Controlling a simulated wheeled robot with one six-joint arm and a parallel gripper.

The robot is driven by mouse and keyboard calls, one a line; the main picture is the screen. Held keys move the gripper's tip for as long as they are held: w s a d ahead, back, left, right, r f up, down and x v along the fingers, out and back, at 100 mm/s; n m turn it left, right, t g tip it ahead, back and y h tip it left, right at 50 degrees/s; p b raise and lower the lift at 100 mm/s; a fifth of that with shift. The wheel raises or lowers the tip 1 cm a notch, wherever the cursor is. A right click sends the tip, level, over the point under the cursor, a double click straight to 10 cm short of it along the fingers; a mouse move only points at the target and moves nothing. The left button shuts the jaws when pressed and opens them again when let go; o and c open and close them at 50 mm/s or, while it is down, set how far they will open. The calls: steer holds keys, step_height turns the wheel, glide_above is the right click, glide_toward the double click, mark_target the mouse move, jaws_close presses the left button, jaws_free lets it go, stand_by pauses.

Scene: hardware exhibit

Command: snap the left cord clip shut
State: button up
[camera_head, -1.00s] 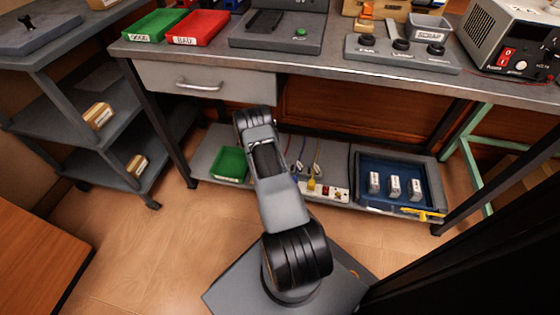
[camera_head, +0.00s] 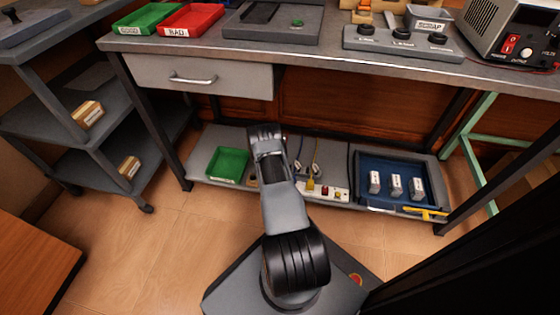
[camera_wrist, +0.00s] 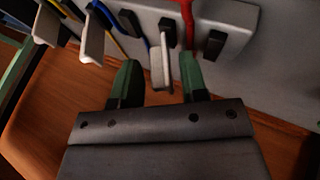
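In the wrist view, my gripper (camera_wrist: 160,82) is open, its two green-and-black fingers apart. A pale cord clip flap (camera_wrist: 160,62) stands out between and just beyond the fingertips; I cannot tell whether they touch it. Two more pale flaps, a nearer one (camera_wrist: 92,42) and one at the far left (camera_wrist: 46,24), stick out beside blue and yellow cords. I cannot tell which clip is the left one.
The benchtop (camera_head: 300,58) overhangs the shelf. In the wrist view, a red cord (camera_wrist: 187,14) passes close to the fingers.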

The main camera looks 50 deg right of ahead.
steer(key=shift+c, duration=0.3)
jaws_close()
steer(key=shift+w+f+g+h+b, duration=0.1)
steer(key=shift+f+g+h+b, duration=0.2)
steer(key=shift+b, duration=0.4)
steer(key=shift+w+a+g+h+b, duration=0.2)
steer(key=shift+g+h+b, duration=0.2)
steer(key=shift+g+b, duration=0.15)
steer(key=shift+w+a+f+n+g+h, duration=0.1)
steer(key=shift+w+n+g+h, duration=0.15)
steer(key=shift+g+h, duration=0.4)
steer(key=shift+w+n+g+h, duration=0.1)
steer(key=shift+n+g+h, duration=0.25)
steer(key=shift+g+h, duration=0.3)
steer(key=shift+g, duration=0.25)
